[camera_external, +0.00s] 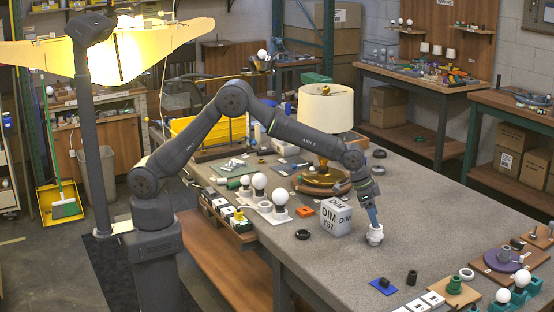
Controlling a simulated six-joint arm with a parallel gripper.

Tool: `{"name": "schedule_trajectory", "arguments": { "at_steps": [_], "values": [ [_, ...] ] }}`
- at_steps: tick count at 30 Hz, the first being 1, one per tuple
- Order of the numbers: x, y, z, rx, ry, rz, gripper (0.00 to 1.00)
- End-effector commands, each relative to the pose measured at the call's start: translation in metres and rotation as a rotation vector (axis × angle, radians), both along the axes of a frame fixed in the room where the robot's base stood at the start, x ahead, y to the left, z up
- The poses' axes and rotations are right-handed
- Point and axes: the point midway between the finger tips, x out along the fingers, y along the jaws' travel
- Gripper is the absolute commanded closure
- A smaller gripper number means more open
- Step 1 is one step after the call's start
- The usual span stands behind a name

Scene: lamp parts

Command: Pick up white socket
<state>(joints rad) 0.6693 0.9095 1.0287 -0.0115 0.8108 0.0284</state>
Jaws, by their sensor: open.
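The white socket (375,238) stands on the grey table, right of the white box marked DIM. My gripper (374,225) points down from the end of my arm, directly over the socket, with its fingertips at or just above the socket's top. The jaws are open. From this distance I cannot tell whether the fingers straddle the socket or touch it.
The white DIM box (336,216) stands close on the left. A black ring (303,234) lies farther left. A lamp with a cream shade (326,108) stands behind. A blue pad (383,286), a green part (455,285) and several bulbs lie toward the front right. The table right of the socket is clear.

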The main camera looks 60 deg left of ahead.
Motion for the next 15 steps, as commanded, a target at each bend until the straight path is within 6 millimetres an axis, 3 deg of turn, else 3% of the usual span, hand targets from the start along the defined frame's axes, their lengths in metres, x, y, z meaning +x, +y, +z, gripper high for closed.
{"name": "schedule_trajectory", "arguments": {
  "at_steps": [15],
  "values": [
    [0.01,-0.011,-0.051,0.0,0.0,0.001,0.38]
  ]
}}
